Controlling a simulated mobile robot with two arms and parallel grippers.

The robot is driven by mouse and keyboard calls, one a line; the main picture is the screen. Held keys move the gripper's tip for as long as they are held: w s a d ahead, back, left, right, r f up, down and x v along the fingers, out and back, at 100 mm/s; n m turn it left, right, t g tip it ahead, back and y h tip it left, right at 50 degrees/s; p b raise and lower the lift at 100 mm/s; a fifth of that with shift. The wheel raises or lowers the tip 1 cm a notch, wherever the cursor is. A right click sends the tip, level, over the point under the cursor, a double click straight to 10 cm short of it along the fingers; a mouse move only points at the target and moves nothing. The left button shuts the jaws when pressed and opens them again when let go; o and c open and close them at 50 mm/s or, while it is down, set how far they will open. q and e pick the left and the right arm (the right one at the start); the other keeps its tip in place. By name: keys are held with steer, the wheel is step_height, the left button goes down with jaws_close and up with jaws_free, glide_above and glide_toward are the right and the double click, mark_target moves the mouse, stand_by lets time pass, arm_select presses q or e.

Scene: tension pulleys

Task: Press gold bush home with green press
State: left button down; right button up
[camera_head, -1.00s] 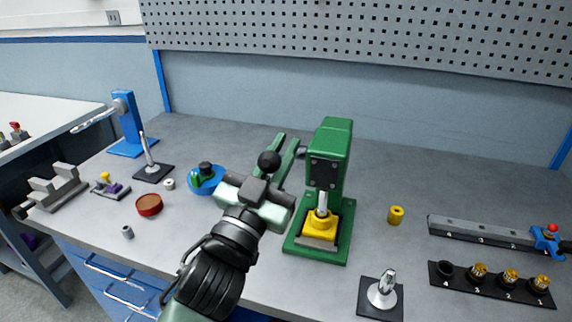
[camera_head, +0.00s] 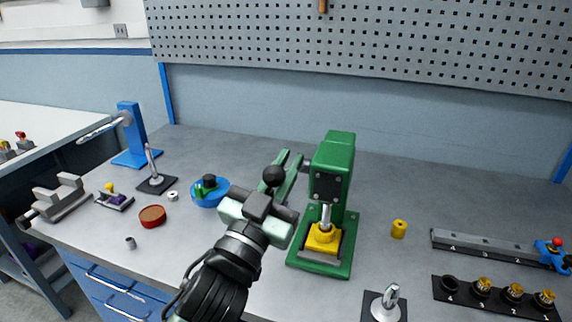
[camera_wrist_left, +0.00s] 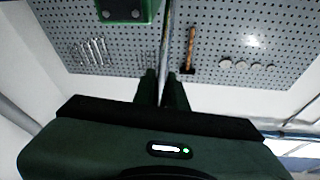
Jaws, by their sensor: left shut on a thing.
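The green press (camera_head: 333,175) stands mid-bench, with a silver ram pointing down onto a yellow block (camera_head: 323,238) on its base. I cannot make out a separate gold bush between ram and block. My left gripper (camera_head: 287,172) is at the left of the press head, its green fingers beside the lever's black ball knob (camera_head: 273,175). In the left wrist view the fingers (camera_wrist_left: 163,88) are shut on the thin metal lever rod (camera_wrist_left: 166,45), and the green press head (camera_wrist_left: 127,8) shows above. My right gripper is not in view.
A yellow cylinder (camera_head: 399,229) stands right of the press. A black rack (camera_head: 463,297) with several gold pieces and a grey numbered bar (camera_head: 470,242) lie at the right. A silver-tipped stand (camera_head: 385,306) is in front. A blue round fixture (camera_head: 208,192) and red dish (camera_head: 152,216) are left.

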arm_select(q)
steer(key=shift+d+f+g, duration=0.15)
steer(key=shift+f+g, duration=0.15)
steer(key=shift+f, duration=0.15)
steer(key=c, duration=1.6)
jaws_free()
steer(key=shift+o, duration=0.7)
steer(key=shift+r, duration=0.25)
steer(key=b+v, duration=0.2)
steer(key=v, duration=0.5)
steer(key=shift+s+f, duration=0.25)
steer(key=shift+s, duration=0.1)
